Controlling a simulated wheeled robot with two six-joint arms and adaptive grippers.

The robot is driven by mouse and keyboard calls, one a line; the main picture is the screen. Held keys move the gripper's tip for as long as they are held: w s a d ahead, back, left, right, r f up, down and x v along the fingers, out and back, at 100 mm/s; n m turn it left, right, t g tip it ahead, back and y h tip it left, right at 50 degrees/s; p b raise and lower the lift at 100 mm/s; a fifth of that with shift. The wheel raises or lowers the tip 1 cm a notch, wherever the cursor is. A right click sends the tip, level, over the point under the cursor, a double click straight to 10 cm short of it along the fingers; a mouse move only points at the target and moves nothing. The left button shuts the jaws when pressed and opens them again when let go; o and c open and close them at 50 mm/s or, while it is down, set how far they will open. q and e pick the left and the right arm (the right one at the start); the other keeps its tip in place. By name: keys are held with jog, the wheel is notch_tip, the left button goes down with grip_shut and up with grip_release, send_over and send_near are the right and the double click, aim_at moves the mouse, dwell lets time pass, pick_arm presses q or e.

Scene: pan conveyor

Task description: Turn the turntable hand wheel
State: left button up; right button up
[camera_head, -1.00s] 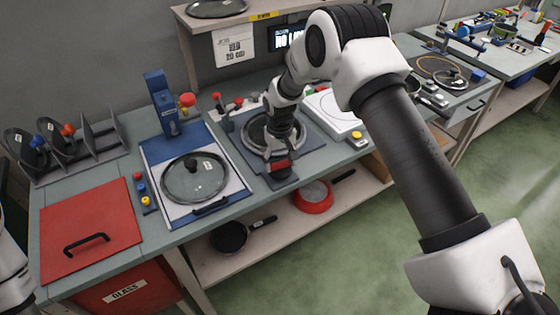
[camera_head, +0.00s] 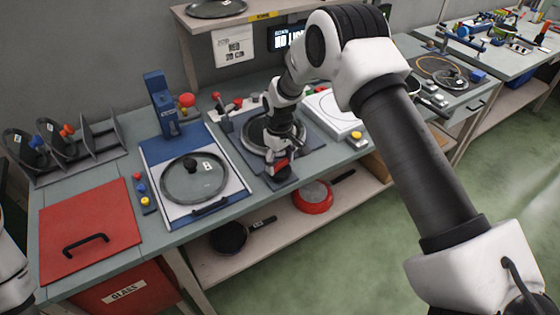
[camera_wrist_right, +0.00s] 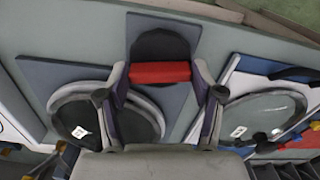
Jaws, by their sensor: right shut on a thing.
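The hand wheel is a dark disc with a red grip bar (camera_head: 278,167) at the front of the turntable plate (camera_head: 307,157). In the right wrist view the red bar (camera_wrist_right: 160,72) lies between the fingertips, with the dark disc (camera_wrist_right: 160,44) behind it. My right gripper (camera_head: 277,161) is shut on the red bar, coming down from above. The turntable carries a round lid-like disc (camera_head: 250,140), partly hidden by my right wrist. My left gripper is out of view.
A glass lid (camera_head: 194,178) lies on the blue-and-white station left of the turntable. A blue post with a red knob (camera_head: 187,100) stands behind it. A white round-topped scale (camera_head: 333,113) is close on the right. Pans (camera_head: 313,196) sit on the shelf below.

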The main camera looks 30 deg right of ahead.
aim_at(279, 162)
jog(key=o, duration=1.1)
jog(key=shift+w+f, duration=0.1)
jog(key=shift+o, duration=0.2)
notch_tip(279, 162, up, 12)
